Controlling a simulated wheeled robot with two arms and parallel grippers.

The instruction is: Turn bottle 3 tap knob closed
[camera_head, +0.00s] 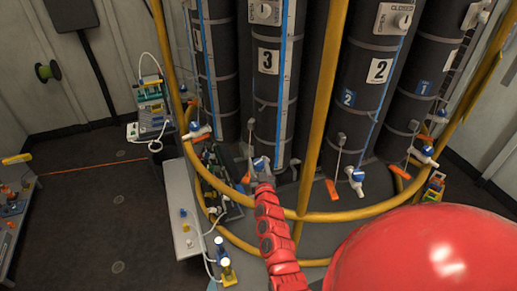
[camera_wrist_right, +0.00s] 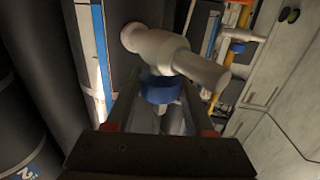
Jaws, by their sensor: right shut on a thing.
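Bottle 3 (camera_head: 266,95) is a tall dark cylinder with a white "3" label, left of centre in the head view. Its small tap (camera_head: 260,162) sits low on the front. In the wrist view the tap has a pale grey body (camera_wrist_right: 175,55) with a blue knob (camera_wrist_right: 160,90) beneath it. My right gripper (camera_head: 262,177), on the red arm, is at this tap. In the wrist view its two fingers stand either side of the blue knob, shut on it. The gripper partly hides the tap in the head view. My left gripper is not in view.
Bottle 2 (camera_head: 368,95) and bottle 1 (camera_head: 420,95) stand to the right, with their own taps. A yellow rail (camera_head: 355,215) curves around the bottles, and a yellow post (camera_head: 322,110) rises right of bottle 3. A grey bench (camera_head: 180,205) stands left.

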